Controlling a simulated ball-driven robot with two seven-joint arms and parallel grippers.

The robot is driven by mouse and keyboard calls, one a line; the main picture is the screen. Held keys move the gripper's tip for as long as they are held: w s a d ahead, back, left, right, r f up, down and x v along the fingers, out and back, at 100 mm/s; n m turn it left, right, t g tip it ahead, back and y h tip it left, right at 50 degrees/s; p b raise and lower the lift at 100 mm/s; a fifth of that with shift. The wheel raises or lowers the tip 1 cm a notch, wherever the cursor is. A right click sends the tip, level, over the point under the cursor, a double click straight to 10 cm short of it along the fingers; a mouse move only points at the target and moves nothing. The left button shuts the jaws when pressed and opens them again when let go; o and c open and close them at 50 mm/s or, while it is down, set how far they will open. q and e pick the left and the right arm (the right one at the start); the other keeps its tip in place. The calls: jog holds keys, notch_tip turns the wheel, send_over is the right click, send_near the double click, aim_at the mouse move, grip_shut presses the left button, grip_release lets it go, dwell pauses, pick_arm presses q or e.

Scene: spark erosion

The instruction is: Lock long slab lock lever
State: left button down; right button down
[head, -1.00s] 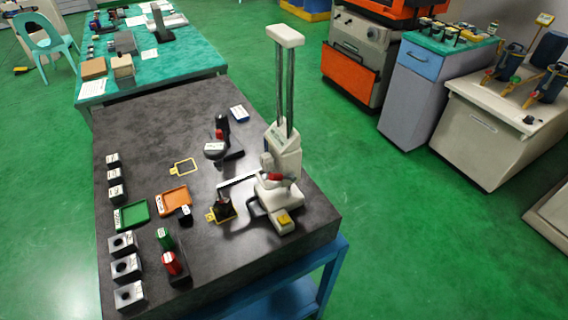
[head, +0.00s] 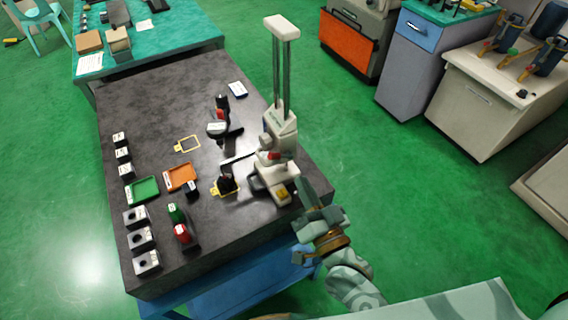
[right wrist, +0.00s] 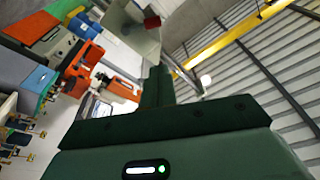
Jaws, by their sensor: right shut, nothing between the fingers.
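A pale height-gauge-like stand (head: 280,135) with two tall dark columns and a pale top cap rises at the right of the dark slab table (head: 160,85). A small red lever-like part (head: 274,156) shows low on it; I cannot tell whether it is locked. In the right wrist view a red knob or lever end (right wrist: 152,22) sticks out of a pale body beyond the fingers. My right gripper (head: 301,184) is shut and empty, just right of the stand's base and apart from the red part. It also shows in the right wrist view (right wrist: 158,85). My left gripper is out of view.
A green tray (head: 142,188), an orange tray (head: 181,177), red and green handled pieces (head: 181,233) and several small blocks fill the left and front.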

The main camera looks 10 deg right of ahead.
aim_at(275, 158)
jog(key=w+a+f, duration=0.1)
jog(key=w+a, duration=0.2)
jog(key=w, duration=0.4)
jog(key=shift+w+a, duration=0.15)
jog(key=shift+f, duration=0.1)
jog(key=shift+w+a+f+n+b, duration=0.15)
jog(key=shift+a+f+n+b, duration=0.15)
jog(key=shift+n, duration=0.2)
jog(key=shift+a+f+n+y, duration=0.1)
jog(key=shift+f+n+y, duration=0.1)
jog(key=shift+n, duration=0.3)
jog(key=shift+f+n+y, duration=0.1)
jog(key=shift+n+y, duration=0.1)
jog(key=shift+n, duration=0.3)
jog(key=shift+r, duration=0.15)
